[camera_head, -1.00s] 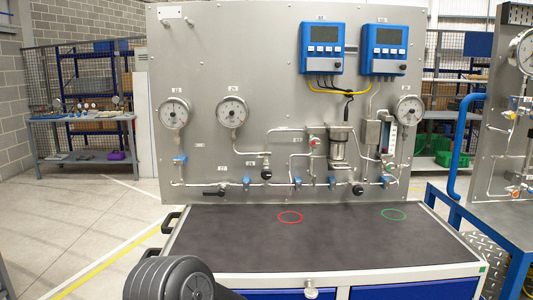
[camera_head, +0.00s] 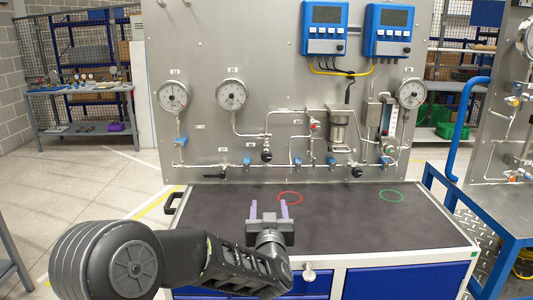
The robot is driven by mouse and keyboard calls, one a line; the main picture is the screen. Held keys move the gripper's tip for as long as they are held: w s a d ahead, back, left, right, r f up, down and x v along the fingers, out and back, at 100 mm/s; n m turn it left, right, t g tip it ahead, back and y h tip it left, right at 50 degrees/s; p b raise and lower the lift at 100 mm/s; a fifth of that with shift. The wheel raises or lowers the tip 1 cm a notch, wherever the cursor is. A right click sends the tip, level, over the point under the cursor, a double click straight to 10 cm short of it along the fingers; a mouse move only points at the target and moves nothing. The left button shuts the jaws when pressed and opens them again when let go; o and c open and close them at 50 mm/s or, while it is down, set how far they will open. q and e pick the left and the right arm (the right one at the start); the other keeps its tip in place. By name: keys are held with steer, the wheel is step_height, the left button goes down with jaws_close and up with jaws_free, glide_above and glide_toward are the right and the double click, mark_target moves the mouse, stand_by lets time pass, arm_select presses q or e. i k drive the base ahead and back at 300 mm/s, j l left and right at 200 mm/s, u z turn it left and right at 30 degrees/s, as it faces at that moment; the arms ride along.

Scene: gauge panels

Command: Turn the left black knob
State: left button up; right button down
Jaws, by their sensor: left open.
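On the grey gauge panel (camera_head: 200,60), one black knob (camera_head: 266,156) sits below the second gauge, on the pipework. Another black knob (camera_head: 357,172) is lower and to the right. A black handle (camera_head: 214,173) lies on the low pipe at the left. I cannot tell for sure which of these is the left black knob. My left gripper (camera_head: 268,209) is over the dark worktop in front of the panel. Its two purple fingers are apart, with nothing between them, and point toward the panel. It touches no knob. My right gripper is not in view.
Blue valve handles (camera_head: 297,162) and thin pipes crowd the lower panel. A blue-framed bench (camera_head: 500,210) stands at the right.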

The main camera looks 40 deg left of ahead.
mark_target(265, 155)
steer(key=i+j, duration=0.7)
steer(key=j, duration=0.15)
